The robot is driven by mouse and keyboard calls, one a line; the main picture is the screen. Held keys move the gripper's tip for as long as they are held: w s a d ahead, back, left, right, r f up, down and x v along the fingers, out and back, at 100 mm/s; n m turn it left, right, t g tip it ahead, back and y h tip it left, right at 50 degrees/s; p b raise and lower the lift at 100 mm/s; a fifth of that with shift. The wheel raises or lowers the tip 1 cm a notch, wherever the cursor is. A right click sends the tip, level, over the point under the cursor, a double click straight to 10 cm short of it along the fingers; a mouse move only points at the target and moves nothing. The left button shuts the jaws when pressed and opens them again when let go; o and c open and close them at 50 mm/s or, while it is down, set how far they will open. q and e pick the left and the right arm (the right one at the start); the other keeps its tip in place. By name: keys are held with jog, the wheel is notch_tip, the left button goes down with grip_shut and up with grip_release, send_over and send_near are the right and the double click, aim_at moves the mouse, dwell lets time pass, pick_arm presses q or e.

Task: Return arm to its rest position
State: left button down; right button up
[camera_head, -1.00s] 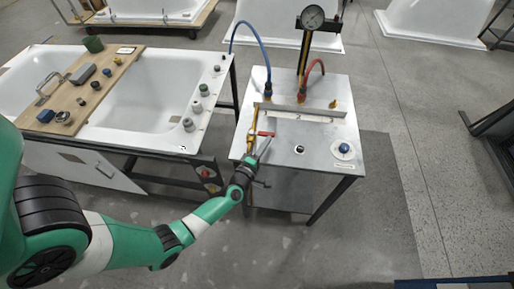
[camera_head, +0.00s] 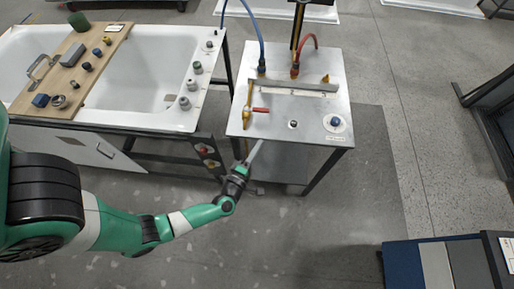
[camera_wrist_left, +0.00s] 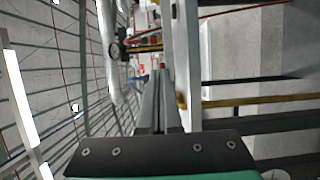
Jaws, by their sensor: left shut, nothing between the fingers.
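My left arm is green, white and black and reaches in from the left in the head view. Its gripper (camera_head: 257,149) is at the front edge of the metal test table (camera_head: 270,125), with the fingertips overlapping that edge in the picture. The fingers are shut together with nothing between them. In the left wrist view the two grey fingers (camera_wrist_left: 160,105) lie side by side, pointing away from the dark wrist plate. My right arm is not in view.
A blue-grey box (camera_head: 440,262) is lower right. Floor between is open.

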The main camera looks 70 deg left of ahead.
pick_arm(q)
jog(key=shift+s+d+f, duration=0.1)
jog(key=shift+s+d, duration=0.4)
jog(key=shift+d, duration=0.3)
